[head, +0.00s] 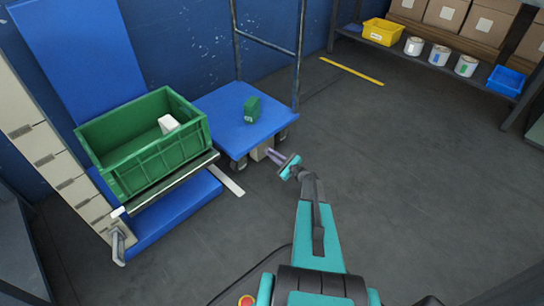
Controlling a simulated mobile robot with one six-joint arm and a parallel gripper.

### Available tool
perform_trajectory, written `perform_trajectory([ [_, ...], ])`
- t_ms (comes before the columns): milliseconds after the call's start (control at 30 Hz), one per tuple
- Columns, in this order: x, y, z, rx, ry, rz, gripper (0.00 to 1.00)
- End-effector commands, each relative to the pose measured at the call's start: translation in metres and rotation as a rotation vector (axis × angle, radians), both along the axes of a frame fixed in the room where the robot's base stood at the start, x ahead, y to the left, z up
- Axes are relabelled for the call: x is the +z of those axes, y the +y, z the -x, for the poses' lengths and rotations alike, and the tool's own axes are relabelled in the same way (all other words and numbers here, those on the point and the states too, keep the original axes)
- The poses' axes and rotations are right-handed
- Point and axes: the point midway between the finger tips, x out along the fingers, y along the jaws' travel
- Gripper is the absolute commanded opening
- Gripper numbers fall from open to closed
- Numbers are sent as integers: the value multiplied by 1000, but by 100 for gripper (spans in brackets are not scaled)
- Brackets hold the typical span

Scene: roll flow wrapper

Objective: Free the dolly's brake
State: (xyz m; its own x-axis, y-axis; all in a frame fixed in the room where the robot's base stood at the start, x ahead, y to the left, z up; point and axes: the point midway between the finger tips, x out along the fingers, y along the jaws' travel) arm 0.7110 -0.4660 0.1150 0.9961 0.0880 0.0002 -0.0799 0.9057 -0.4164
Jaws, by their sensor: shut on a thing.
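The dolly (215,112) is a blue platform with a dark upright frame at its back, standing against the blue wall. A beige block (260,151), which looks like its brake, sits low at the platform's front edge between dark wheels. My gripper (272,154) reaches this block from the right, with its fingers shut on it. The exact grip is too small to make out. A small green box (251,109) stands on the platform.
Left of the dolly, a green crate (150,163) with a white item (168,124) sits on a blue stand. A white bar (228,180) lies on the floor nearby. A shelf with boxes, cans and a yellow bin (383,32) stands at the back right. The floor on the right is clear.

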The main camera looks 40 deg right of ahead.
Motion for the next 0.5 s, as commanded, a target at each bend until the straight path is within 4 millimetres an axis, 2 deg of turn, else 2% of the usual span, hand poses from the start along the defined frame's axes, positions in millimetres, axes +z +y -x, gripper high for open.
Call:
perform_trajectory([
  [200,-2,1,2,0,-7,85,0],
  [500,-1,1,2,-1,-8,111,0],
])
